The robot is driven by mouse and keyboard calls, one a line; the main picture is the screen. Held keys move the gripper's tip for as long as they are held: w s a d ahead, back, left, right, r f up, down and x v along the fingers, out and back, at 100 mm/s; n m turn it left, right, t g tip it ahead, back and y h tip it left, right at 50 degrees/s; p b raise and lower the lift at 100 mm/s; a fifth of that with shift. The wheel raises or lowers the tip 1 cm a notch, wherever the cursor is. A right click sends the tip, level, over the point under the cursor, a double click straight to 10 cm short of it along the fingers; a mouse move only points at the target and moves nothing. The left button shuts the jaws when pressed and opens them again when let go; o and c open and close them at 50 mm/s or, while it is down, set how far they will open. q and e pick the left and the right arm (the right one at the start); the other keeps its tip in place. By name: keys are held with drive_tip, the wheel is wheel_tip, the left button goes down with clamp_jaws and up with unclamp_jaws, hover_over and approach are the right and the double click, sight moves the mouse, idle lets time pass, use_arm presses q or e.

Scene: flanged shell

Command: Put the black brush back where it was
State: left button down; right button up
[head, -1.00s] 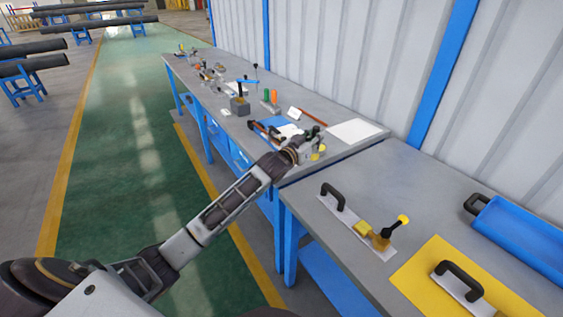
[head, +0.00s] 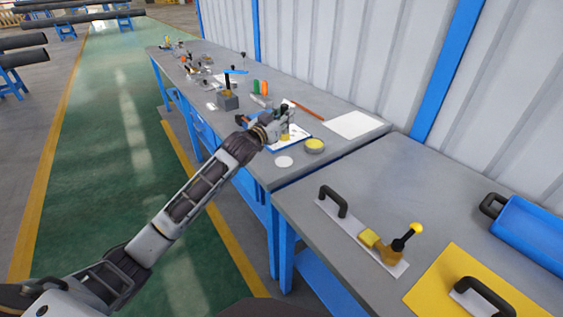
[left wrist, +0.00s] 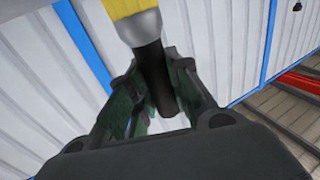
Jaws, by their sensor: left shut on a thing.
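My left gripper (head: 284,122) is shut on the black brush. In the left wrist view the brush's black handle (left wrist: 153,70) sits between the fingers (left wrist: 160,90), with a grey metal collar and a yellow end above it. In the head view the yellow end of the brush (head: 285,134) shows just below the fingers, over a white sheet with a blue edge (head: 292,142). The brush looks held above the bench, but I cannot tell the exact gap. My right gripper is not in view.
A round tin with yellow contents (head: 315,146) and a white disc (head: 284,161) are close by on the far bench. A grey block (head: 228,102) stands behind. The near bench holds a handled plate (head: 345,226), a yellow mat (head: 435,285) and a blue tray (head: 525,230).

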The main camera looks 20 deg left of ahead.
sight(284, 140)
use_arm(q)
wheel_tip(284, 140, down, 4)
drive_tip(key=shift+f+b, duration=0.15)
drive_tip(key=shift+b, duration=0.15)
drive_tip(key=shift+f, duration=0.3)
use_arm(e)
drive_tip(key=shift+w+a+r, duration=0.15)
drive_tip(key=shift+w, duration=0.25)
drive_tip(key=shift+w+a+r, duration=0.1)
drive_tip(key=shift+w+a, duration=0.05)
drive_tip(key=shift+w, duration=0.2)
use_arm(q)
drive_tip(key=shift+f, duration=0.1)
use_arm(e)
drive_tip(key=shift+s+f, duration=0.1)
use_arm(q)
drive_tip(key=shift+f, duration=0.3)
wheel_tip(284, 140, down, 3)
drive_tip(key=shift+b, duration=0.3)
drive_tip(key=shift+f, duration=0.55)
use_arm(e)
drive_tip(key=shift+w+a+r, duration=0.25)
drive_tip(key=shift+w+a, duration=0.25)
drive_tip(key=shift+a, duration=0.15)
